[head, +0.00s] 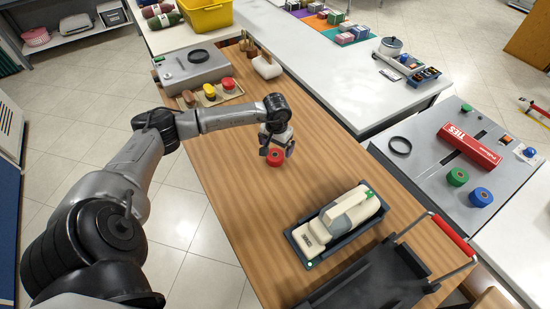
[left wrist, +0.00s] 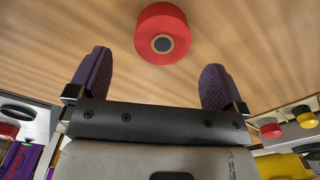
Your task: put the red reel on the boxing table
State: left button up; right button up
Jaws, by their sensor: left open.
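A red reel (head: 276,157) with a dark centre stands on the wooden table (head: 225,145). My left gripper (head: 278,145) is right by it, pointing down. In the left wrist view the reel (left wrist: 161,22) lies just beyond the two spread purple fingertips (left wrist: 156,62), and nothing is held between them. A grey-topped table (head: 435,185) at the right carries a red box marked TIES, green and blue reels and a black ring; I cannot tell for sure that it is the boxing table. My right gripper is not in view.
A tray (head: 215,97) with red and yellow reels lies at the wooden table's far end. A cream handheld device (head: 340,215) in a dark cradle and a black bin with a red handle (head: 452,235) stand nearer. A white counter (head: 320,60) runs behind.

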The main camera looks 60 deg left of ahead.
aim_at(275, 155)
pick_arm(q)
jog(key=shift+s+f, duration=0.15)
jog(key=shift+f, duration=1.3)
jog(key=shift+s+f, duration=0.15)
jog(key=shift+f, duration=1.25)
jog(key=c, duration=1.1)
jog(key=shift+r, duration=0.15)
